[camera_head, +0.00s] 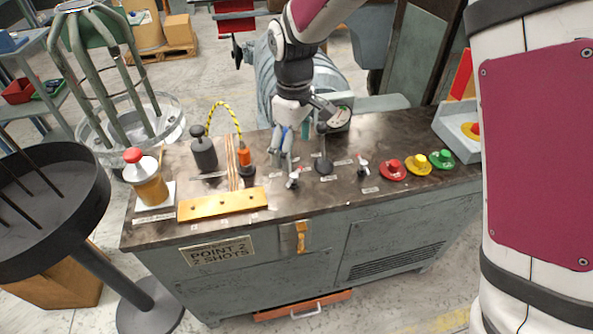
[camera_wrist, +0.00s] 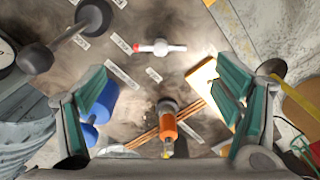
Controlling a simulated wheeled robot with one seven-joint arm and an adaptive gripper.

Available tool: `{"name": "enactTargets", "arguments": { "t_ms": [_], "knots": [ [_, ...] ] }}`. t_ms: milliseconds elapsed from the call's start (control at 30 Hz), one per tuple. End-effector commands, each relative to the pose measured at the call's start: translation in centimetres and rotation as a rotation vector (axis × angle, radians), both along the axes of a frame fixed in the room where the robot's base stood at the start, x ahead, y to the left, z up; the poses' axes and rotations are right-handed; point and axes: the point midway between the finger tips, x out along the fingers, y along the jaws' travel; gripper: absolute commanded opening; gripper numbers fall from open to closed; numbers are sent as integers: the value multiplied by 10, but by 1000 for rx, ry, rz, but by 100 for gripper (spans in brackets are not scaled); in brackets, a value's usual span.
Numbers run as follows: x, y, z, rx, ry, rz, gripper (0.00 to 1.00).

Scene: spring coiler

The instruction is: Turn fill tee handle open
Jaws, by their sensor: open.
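My gripper (camera_head: 283,163) hangs over the middle of the bench, pointing down, with its fingers apart and nothing between them. In the wrist view its green-padded fingers (camera_wrist: 160,100) stand wide at both sides. A small white tee handle with a red tip (camera_head: 293,181) stands on the bench just in front of and below my gripper. In the wrist view this tee handle (camera_wrist: 160,47) lies crosswise, red end left, apart from the fingers. A second, similar tee handle (camera_head: 363,167) stands farther right.
A black knob (camera_head: 323,166) is just right. Red (camera_head: 392,168), yellow (camera_head: 416,164) and green (camera_head: 441,157) buttons sit farther right. A blue cylinder (camera_wrist: 101,103) is beside the left finger.

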Motion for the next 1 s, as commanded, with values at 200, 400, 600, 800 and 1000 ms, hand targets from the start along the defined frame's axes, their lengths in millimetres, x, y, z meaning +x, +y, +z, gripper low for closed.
{"name": "enactTargets", "arguments": {
  "t_ms": [200,400,600,800,1000],
  "knots": [
    [0,0,-44,-1,3,-1,84],
    [0,0,-69,0,1,-1,84],
    [0,0,-78,1,0,-2,84],
    [0,0,-79,1,0,-2,84],
    [0,0,-79,1,0,-2,50]
  ]
}}
